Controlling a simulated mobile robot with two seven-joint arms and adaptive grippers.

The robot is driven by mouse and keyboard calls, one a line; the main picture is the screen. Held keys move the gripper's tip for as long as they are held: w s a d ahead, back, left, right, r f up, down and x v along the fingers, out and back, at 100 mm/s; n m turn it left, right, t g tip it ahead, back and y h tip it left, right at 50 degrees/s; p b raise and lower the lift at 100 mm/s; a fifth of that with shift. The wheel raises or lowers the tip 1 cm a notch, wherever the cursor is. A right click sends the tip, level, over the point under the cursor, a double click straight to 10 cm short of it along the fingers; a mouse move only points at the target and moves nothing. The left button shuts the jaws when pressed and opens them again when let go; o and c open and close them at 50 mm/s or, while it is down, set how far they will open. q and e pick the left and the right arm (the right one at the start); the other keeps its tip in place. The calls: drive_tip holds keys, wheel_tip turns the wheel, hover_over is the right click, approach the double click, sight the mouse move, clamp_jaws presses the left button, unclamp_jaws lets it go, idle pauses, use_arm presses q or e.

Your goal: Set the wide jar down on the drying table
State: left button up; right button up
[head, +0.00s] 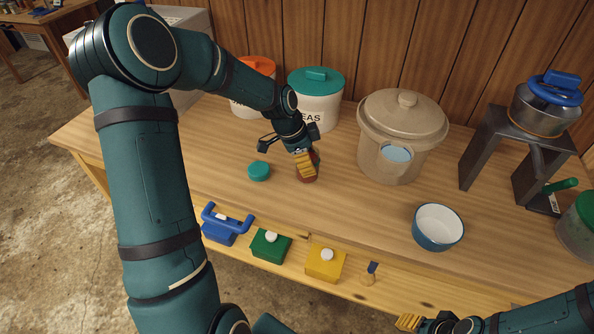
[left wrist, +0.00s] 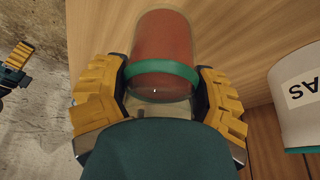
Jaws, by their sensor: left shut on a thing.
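My left gripper (head: 304,164) is shut on a glass jar with red-brown contents, near the middle of the wooden table (head: 350,208). In the head view the gripper hides most of the jar (head: 308,179). In the left wrist view the jar (left wrist: 163,38) shows a green band, with the yellow finger pads (left wrist: 160,95) on either side. I cannot tell whether its base touches the wood, or whether this is the drying table. My right gripper (head: 409,322) is at the table's front edge; its opening is unclear.
A small teal lid (head: 259,171) lies left of the jar. Orange-lidded and teal-lidded canisters (head: 316,110) and a beige lidded pot (head: 390,150) stand behind. A blue bowl (head: 438,228) is at right, a metal stand (head: 487,150) beyond. Bare wood lies in front of the jar.

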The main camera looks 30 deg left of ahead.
use_arm(q)
drive_tip(key=shift+f+b, duration=0.45)
drive_tip(key=shift+f, duration=1.9)
drive_tip(key=shift+f, duration=0.15)
drive_tip(key=o, duration=1.4)
drive_tip(key=shift+a+r, duration=0.1)
drive_tip(key=shift+r, duration=0.3)
drive_tip(key=p+v, duration=0.2)
drive_tip(key=v, duration=0.9)
drive_tip(key=shift+s+r+p, duration=0.15)
drive_tip(key=shift+s+p, duration=0.05)
drive_tip(key=shift+p, duration=0.15)
